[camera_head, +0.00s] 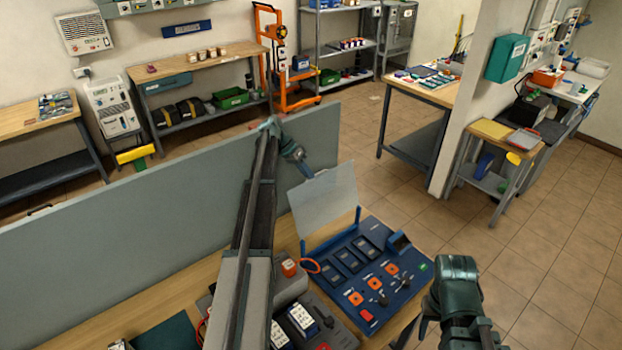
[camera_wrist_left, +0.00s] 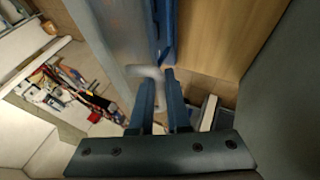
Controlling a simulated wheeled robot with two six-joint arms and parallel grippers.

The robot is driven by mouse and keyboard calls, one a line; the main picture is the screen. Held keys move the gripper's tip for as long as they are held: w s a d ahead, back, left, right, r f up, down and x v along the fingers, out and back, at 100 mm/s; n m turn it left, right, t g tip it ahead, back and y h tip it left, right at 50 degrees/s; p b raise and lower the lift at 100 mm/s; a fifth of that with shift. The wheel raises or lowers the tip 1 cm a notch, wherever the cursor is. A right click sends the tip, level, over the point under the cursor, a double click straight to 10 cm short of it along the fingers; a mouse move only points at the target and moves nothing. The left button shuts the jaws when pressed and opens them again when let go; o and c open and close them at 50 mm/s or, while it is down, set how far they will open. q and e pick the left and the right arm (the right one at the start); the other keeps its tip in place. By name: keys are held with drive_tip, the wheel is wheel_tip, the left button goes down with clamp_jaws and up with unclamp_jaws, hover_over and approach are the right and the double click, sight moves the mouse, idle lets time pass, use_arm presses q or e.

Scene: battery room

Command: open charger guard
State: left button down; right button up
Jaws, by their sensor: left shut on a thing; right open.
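The charger (camera_head: 365,270) is a dark blue panel with black slots, orange knobs and a red switch, on the wooden bench. Its guard (camera_head: 325,207) is a pale see-through plate, standing raised and tilted along the panel's back edge. My left gripper (camera_head: 304,170) is at the guard's upper left edge. In the left wrist view, the left gripper's blue fingers (camera_wrist_left: 158,85) are shut on the guard's pale edge or handle; the exact contact is hard to see. The guard's plate (camera_wrist_left: 115,35) also shows there. My right gripper (camera_head: 456,268) is open and empty, right of the charger; its fingertips are hard to see.
A grey partition (camera_head: 130,235) stands behind the bench (camera_head: 120,305). Other devices with white switches (camera_head: 302,318) and an orange-red loop (camera_head: 309,265) lie left of the charger, partly behind my left arm. The tiled floor (camera_head: 530,255) at right is clear.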

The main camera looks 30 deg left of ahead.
use_arm(q)
drive_tip(key=c, duration=0.9)
unclamp_jaws()
drive_tip(key=shift+w, duration=0.1)
drive_tip(key=shift+r, duration=0.1)
drive_tip(key=p+v, duration=1.1)
drive_tip(key=v, duration=0.2)
drive_tip(key=shift+a+r, duration=0.2)
drive_tip(key=shift+a, duration=0.05)
